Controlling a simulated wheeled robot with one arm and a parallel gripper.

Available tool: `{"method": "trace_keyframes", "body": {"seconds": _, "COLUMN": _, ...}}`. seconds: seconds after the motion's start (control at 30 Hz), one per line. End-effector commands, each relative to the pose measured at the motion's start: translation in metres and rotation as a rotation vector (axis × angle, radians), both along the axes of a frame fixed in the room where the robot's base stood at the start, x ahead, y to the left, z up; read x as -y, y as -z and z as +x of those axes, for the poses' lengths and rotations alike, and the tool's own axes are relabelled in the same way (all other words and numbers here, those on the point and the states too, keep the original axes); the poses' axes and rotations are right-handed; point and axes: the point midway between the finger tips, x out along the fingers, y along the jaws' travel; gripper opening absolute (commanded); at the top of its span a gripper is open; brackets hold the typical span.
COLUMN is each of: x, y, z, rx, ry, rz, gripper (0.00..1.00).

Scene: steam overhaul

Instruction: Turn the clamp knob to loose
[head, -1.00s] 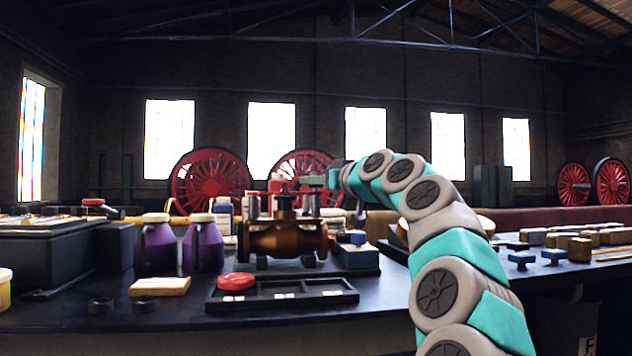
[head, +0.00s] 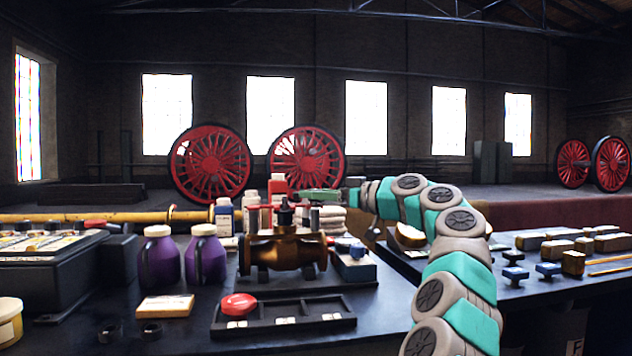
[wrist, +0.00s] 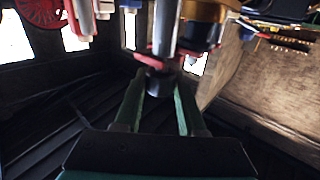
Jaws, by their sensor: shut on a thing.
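The bronze valve (head: 284,255) stands on a dark base on the bench, with a dark fitting (head: 284,214) on top. My gripper (head: 306,194) reaches in from the right at the top of the valve, its green fingers roughly level. In the wrist view my gripper (wrist: 160,88) has its two fingers on either side of a small dark knob (wrist: 160,80), shut on it. I take this to be the clamp knob; it sits at the end of a grey shaft (wrist: 165,30). In the head view the knob cannot be clearly made out, and its turn position cannot be read.
A dark tray (head: 285,325) with a red round piece (head: 238,305) lies in front of the valve. Two purple jugs (head: 205,258) stand left, bottles (head: 277,190) behind, and a blue block (head: 355,266) right. A yellow block (head: 165,306) lies at front left.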

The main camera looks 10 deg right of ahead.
Motion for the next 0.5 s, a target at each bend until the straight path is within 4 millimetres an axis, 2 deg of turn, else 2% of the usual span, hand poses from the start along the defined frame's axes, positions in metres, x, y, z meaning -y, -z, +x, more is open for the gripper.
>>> {"method": "trace_keyframes", "body": {"seconds": 0.5, "x": 0.0015, "y": -0.001, "z": 0.0008, "rx": -0.001, "ry": -0.13, "rz": -0.002, "gripper": 0.0}}
